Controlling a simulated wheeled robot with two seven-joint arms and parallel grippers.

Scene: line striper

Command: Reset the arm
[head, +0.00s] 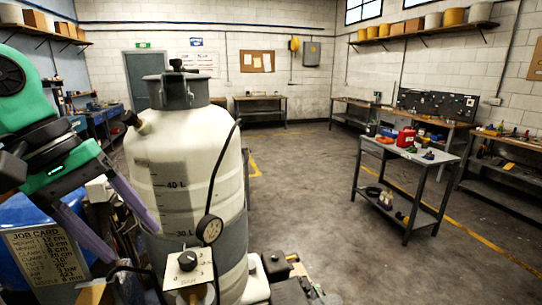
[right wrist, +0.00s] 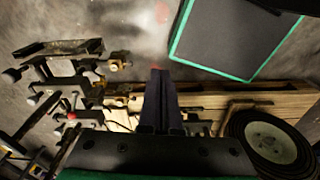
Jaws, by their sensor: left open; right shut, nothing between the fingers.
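My left gripper (head: 135,245) is at the left of the head view, with two purple fingers spread apart and nothing seen between them. It is just left of a large white tank (head: 185,165) with litre marks. My right gripper (right wrist: 160,72) shows in the right wrist view, its dark fingers together and empty. It points over a wooden beam (right wrist: 220,95) and the grey floor. I do not make out the right gripper in the head view.
A gauge (head: 209,229) and a knob plate (head: 188,268) sit at the tank's front. A job card (head: 47,255) is at lower left. Metal fittings (right wrist: 65,70) and a dark wheel (right wrist: 268,142) flank the right gripper. A workbench (head: 410,160) stands right; mid-floor is clear.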

